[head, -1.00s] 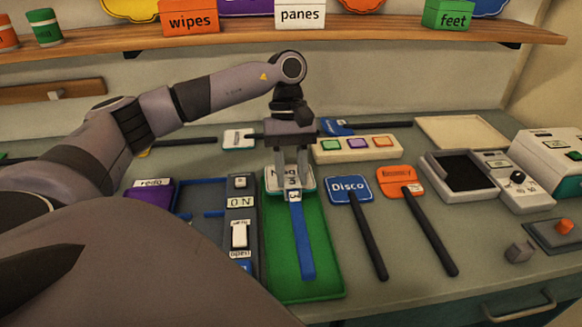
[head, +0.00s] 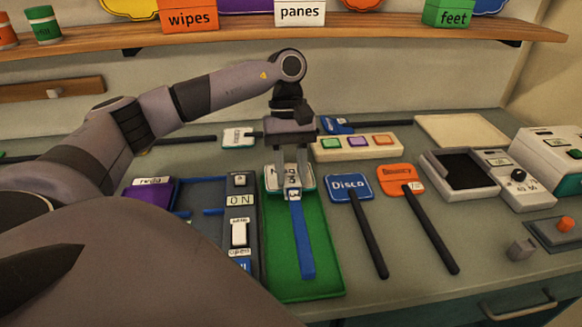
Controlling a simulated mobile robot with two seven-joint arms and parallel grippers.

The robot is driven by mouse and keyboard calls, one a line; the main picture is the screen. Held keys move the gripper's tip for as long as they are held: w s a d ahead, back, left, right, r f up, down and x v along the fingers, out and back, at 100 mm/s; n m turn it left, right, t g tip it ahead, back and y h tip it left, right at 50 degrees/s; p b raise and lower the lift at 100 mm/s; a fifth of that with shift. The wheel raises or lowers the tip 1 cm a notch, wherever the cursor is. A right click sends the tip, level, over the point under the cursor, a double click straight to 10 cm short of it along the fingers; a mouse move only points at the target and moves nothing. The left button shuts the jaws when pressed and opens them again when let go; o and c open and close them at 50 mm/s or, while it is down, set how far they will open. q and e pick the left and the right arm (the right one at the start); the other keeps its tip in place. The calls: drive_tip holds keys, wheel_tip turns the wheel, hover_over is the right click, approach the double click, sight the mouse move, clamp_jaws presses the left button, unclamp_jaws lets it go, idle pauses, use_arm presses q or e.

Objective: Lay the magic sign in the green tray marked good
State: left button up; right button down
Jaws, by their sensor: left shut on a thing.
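The green tray (head: 322,262) lies on the counter in the middle. A sign with a white head and a blue handle (head: 302,245), its label partly hidden by the fingers and starting "Mag", is over the tray, handle toward me. My left gripper (head: 291,186) points down and is shut on this sign at its head, at the tray's far end. I cannot tell whether the sign touches the tray floor. The tray's marking is not readable. My right gripper is not in view.
Right of the tray lie a blue Disco sign (head: 350,188) and an orange Bouncy sign (head: 400,179), black handles toward me. Left is a dark switch panel (head: 241,217). Behind is a cream button strip (head: 357,147). A shelf (head: 350,30) runs above.

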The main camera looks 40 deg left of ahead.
use_arm(q)
drive_tip(key=shift+f+b, duration=0.55)
drive_tip(key=shift+f, duration=0.2)
drive_tip(key=shift+f+b, duration=1.05)
drive_tip(key=shift+b, duration=0.1)
idle(1.7)
idle(0.3)
drive_tip(key=o, duration=1.3)
drive_tip(key=shift+r, duration=0.1)
drive_tip(key=shift+r+p, duration=2.65)
drive_tip(key=shift+r, duration=1.35)
drive_tip(key=shift+s+f, duration=0.1)
drive_tip(key=shift+s, duration=0.05)
